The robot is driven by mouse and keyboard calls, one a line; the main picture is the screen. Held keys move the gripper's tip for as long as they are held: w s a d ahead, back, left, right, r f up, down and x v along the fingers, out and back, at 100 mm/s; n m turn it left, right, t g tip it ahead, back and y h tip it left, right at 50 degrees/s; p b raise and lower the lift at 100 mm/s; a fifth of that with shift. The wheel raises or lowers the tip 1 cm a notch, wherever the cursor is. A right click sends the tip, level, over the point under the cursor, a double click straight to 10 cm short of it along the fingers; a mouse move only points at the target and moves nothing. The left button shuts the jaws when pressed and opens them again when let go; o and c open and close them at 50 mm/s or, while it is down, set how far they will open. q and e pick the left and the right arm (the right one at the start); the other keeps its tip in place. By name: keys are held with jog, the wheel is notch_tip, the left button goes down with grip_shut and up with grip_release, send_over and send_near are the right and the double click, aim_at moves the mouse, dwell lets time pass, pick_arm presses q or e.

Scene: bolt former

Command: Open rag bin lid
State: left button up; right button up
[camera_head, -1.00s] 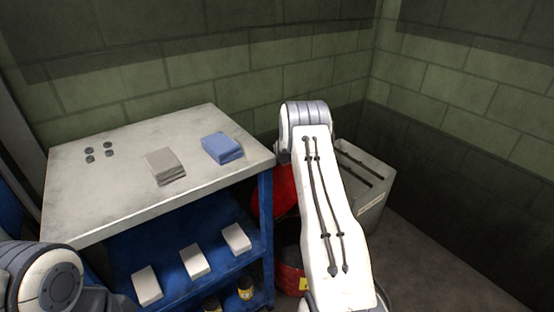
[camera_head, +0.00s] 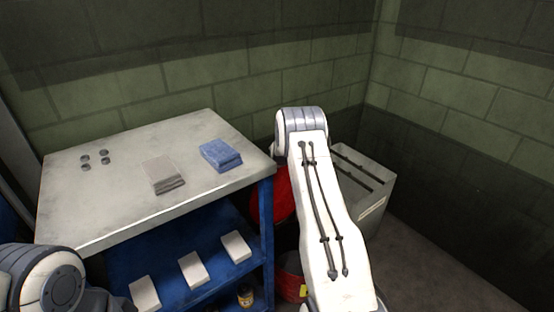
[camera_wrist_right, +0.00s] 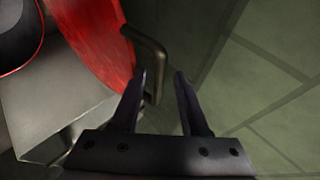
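The red rag bin (camera_head: 292,278) stands on the floor right of the blue cart, mostly hidden behind my right arm. Its red lid (camera_head: 284,194) shows above it, tilted up steeply, partly covered by the arm. In the right wrist view the lid (camera_wrist_right: 92,38) is a raised red disc at the upper left, with a dark bent handle (camera_wrist_right: 152,62) on its edge. My right gripper (camera_wrist_right: 162,76) is open, its fingertips close to the handle; I cannot tell whether they touch. The right gripper is hidden in the head view. My left gripper is out of view; only part of the left arm shows.
The cart's pale top (camera_head: 110,205) holds a blue cloth stack (camera_head: 221,155), a grey stack (camera_head: 163,175) and several small round pieces. White blocks lie on its lower shelf. A grey crate (camera_head: 372,205) stands right of the bin, near the walls. Floor at right is clear.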

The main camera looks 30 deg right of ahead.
jog(key=p+v, duration=0.1)
jog(key=v, duration=0.9)
jog(key=shift+s+a, duration=0.15)
jog(key=shift+a, duration=0.05)
dwell(0.3)
